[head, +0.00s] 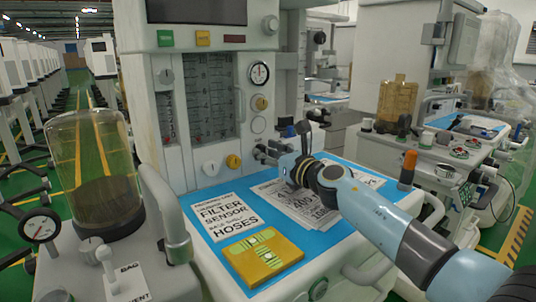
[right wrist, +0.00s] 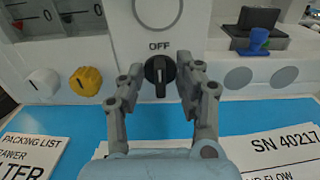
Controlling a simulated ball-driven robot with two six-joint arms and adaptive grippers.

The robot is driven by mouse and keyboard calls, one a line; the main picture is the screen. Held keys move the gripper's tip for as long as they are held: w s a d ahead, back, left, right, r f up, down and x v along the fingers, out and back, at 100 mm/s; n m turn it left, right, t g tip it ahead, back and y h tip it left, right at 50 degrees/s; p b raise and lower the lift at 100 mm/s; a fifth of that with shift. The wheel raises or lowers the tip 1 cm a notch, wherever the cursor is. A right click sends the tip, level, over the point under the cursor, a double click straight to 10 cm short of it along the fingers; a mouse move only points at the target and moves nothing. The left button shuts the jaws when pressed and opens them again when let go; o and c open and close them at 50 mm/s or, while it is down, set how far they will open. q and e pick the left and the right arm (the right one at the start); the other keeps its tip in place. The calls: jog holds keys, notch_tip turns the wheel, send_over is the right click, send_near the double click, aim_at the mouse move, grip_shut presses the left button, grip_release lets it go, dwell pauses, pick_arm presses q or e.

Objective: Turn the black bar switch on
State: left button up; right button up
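The black bar switch (right wrist: 160,72) is on the pale front panel of the cart, just under the printed word OFF. Its bar stands upright in the right wrist view. My right gripper (right wrist: 159,78) is open, with one finger on each side of the switch. The left finger shows a small gap to it; I cannot tell whether the right finger touches it. In the head view my right gripper (head: 303,135) is at the cart's panel above the blue work surface, and I cannot make out the switch there. My left gripper is not in view.
A yellow knob (right wrist: 86,81) and a white knob (right wrist: 43,82) sit left of the switch. A blue fitting (right wrist: 257,41) is at its right. Papers (head: 293,205) and a yellow box (head: 262,256) lie on the blue mat (head: 200,253) below.

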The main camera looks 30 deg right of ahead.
jog(key=shift+c, duration=0.6)
grip_shut()
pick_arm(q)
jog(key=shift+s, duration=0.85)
